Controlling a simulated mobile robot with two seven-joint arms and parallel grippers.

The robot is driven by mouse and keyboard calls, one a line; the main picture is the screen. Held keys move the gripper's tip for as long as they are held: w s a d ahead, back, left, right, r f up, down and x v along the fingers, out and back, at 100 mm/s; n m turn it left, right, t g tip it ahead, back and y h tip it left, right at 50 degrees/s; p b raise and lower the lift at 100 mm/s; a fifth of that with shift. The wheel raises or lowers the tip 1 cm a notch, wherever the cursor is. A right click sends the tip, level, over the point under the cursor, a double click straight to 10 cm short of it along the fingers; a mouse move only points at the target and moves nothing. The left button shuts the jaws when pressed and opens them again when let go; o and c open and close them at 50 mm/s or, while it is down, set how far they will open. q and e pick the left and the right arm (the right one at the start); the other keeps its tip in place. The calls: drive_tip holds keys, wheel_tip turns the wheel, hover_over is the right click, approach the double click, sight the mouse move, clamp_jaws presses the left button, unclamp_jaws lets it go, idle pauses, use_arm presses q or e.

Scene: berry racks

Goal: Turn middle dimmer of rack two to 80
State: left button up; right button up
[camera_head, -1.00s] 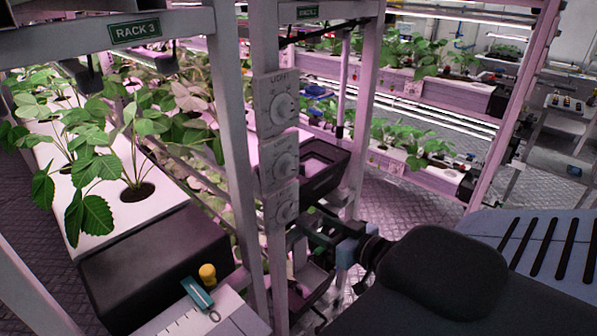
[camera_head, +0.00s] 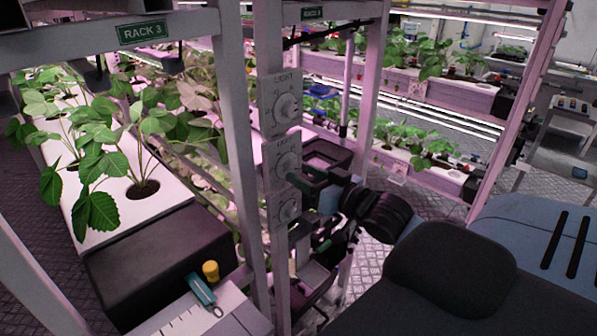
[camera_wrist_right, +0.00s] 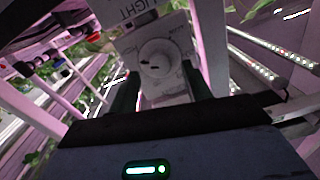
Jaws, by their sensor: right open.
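Three dimmers with round white knobs sit one above another on a post: top (camera_head: 286,108), middle (camera_head: 288,163) and bottom (camera_head: 289,211). My right gripper (camera_head: 297,180) is in front of the middle dimmer, its fingers covering the lower part of that panel. In the right wrist view a dimmer knob (camera_wrist_right: 160,63) appears upside down, between and beyond the two open fingers (camera_wrist_right: 158,92). A dark pointer mark shows on it; I cannot read its setting. Contact is not clear. My left gripper is out of view.
A green RACK 3 sign (camera_head: 146,32) hangs at upper left; a smaller green sign (camera_head: 312,13) above the dimmers is unreadable. A plant trough (camera_head: 85,215) and a teal tool (camera_head: 202,291) lie at left. Rack posts stand close around the dimmers. Dark bins (camera_head: 318,158) sit behind.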

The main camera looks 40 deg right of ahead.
sight(290, 167)
drive_tip(key=shift+w+a, duration=0.15)
drive_tip(key=shift+w, duration=1.25)
